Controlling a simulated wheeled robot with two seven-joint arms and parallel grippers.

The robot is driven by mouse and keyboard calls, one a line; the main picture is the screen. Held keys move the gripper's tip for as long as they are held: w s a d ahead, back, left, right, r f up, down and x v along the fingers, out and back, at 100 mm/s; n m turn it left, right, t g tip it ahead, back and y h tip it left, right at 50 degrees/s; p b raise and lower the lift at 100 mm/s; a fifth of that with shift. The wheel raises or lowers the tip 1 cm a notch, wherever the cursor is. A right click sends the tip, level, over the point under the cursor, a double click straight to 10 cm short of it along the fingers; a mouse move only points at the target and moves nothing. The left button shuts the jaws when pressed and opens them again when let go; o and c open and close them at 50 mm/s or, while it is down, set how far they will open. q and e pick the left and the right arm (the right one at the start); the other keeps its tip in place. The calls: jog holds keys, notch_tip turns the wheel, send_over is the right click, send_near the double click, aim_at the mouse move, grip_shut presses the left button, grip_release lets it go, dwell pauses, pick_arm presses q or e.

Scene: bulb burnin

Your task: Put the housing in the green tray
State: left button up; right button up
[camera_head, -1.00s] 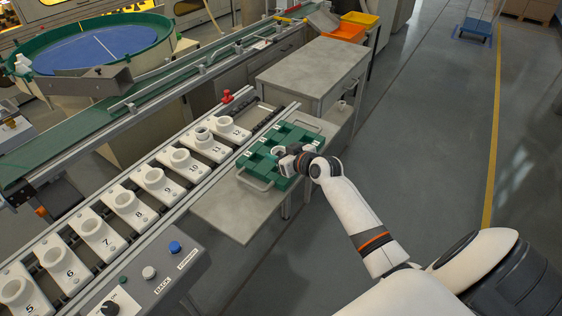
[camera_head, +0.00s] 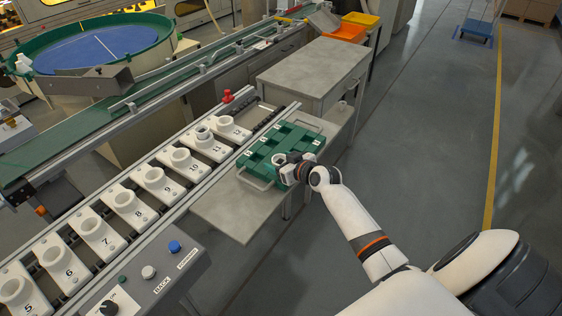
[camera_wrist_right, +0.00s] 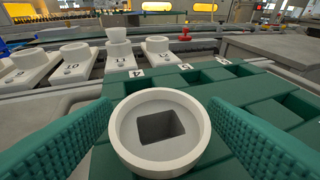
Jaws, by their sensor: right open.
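The housing is a white round cup with a square opening in its floor (camera_wrist_right: 126,160). It sits in the near part of the green tray and also shows in the head view (camera_head: 278,158). The green tray (camera_head: 262,147) has several square pockets, number labels and wire handles. My right gripper (camera_head: 287,170) is at the tray's near right side. In the right wrist view its two green ribbed fingers stand open, one on each side of the housing, with gaps between. The housing's lower part is hidden, so its depth in the pocket is unclear. My left gripper is not in view.
The tray stands on a grey shelf (camera_head: 222,215) beside a rail of white numbered carriers (camera_head: 128,206). The carrier numbered 11 bears a taller white piece (camera_wrist_right: 118,42). A control box (camera_head: 150,282) is at the near left. Open floor lies to the right.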

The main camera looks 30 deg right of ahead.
jog(key=shift+r, duration=0.15)
jog(key=shift+s+r, duration=0.1)
jog(key=shift+s, duration=0.1)
jog(key=v, duration=1.2)
jog(key=s+a+f+m+g+h, duration=0.15)
jog(key=s+f, duration=0.35)
jog(key=f, duration=0.6)
jog(key=s+a+f+g, duration=0.1)
jog(key=s+f+g, duration=0.3)
jog(key=f, duration=0.7)
jog(key=s+a+f+g, duration=0.15)
jog(key=s+f, duration=0.35)
jog(key=f, duration=0.7)
jog(key=s+a+f+n+g, duration=0.1)
jog(key=s+a+f, duration=0.2)
jog(key=s, duration=0.6)
jog(key=s+a+f+g, duration=0.2)
jog(key=s+a+f, duration=0.2)
jog(key=s, duration=0.5)
jog(key=s+a+f+n+g, duration=0.1)
jog(key=s+a+f+g, duration=0.1)
jog(key=s+a+f, duration=0.2)
jog(key=s+f, duration=0.3)
jog(key=s, duration=0.2)
jog(key=shift+s+a+f+n, duration=0.2)
jog(key=shift+s+f+n, duration=0.05)
jog(key=shift+f+n, duration=0.1)
